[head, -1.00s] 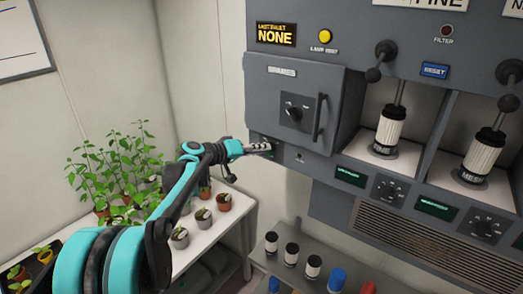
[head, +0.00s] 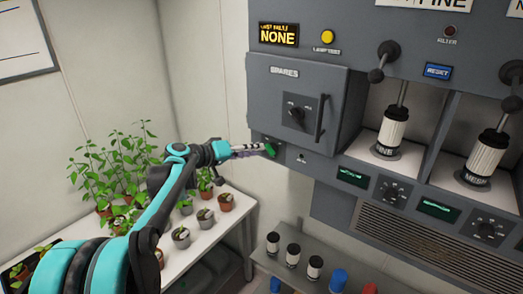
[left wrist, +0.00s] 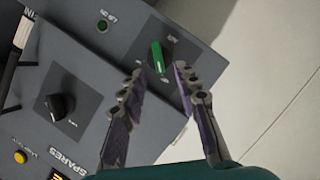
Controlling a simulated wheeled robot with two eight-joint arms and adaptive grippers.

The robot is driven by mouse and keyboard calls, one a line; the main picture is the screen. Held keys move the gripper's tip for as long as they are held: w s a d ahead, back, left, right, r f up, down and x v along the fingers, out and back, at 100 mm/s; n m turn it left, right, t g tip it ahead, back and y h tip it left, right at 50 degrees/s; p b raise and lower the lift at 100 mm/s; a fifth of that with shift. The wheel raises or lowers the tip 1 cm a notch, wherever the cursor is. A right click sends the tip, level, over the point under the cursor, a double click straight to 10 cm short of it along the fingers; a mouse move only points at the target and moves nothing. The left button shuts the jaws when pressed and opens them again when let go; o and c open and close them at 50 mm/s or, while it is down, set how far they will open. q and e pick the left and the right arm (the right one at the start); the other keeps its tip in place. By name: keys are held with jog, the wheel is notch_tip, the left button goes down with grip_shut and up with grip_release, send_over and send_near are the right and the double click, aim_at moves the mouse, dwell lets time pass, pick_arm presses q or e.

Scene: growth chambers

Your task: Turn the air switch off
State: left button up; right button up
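The air switch is a green rotary handle (head: 270,149) low on the left end of the grey cabinet panel. In the left wrist view the green handle (left wrist: 157,57) stands out from a dark plate with small markings I cannot read. My left gripper (head: 254,150) is at the switch. In the wrist view its two fingers (left wrist: 157,72) are apart, with the handle's near end in line with the gap between their tips. I see no clear contact with the handle. My right gripper is not in view.
A black knob (head: 296,113) and a bar handle (head: 320,118) sit on the SPARES door just above. A small lamp (left wrist: 102,25) is beside the switch. Potted plants (head: 181,237) stand on a white bench below left. A lower shelf holds several jars (head: 293,255).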

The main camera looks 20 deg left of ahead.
pick_arm(q)
jog(key=v, duration=0.7)
jog(key=shift+s, duration=0.2)
jog(key=shift+a, duration=0.1)
jog(key=s+d+f+g+y+b, duration=0.2)
jog(key=s+d+f+b, duration=0.4)
jog(key=f, duration=0.5)
jog(key=s+d+f+g+y+b, duration=0.1)
jog(key=s+d+f+g+b, duration=0.1)
jog(key=s+d+f+b, duration=0.65)
jog(key=s+a+f+m+y+b, duration=0.1)
jog(key=s+f+y+b, duration=0.2)
jog(key=f, duration=0.9)
jog(key=s+a+f+m+y+b, duration=0.1)
jog(key=s+a+f+y+b, duration=0.1)
jog(key=s+f+b, duration=0.4)
jog(key=s+f+y, duration=0.1)
jog(key=s+f, duration=0.3)
jog(key=f, duration=0.2)
jog(key=shift+s+a+f+g, duration=0.15)
jog(key=shift+f+g, duration=0.05)
jog(key=shift+g, duration=0.1)
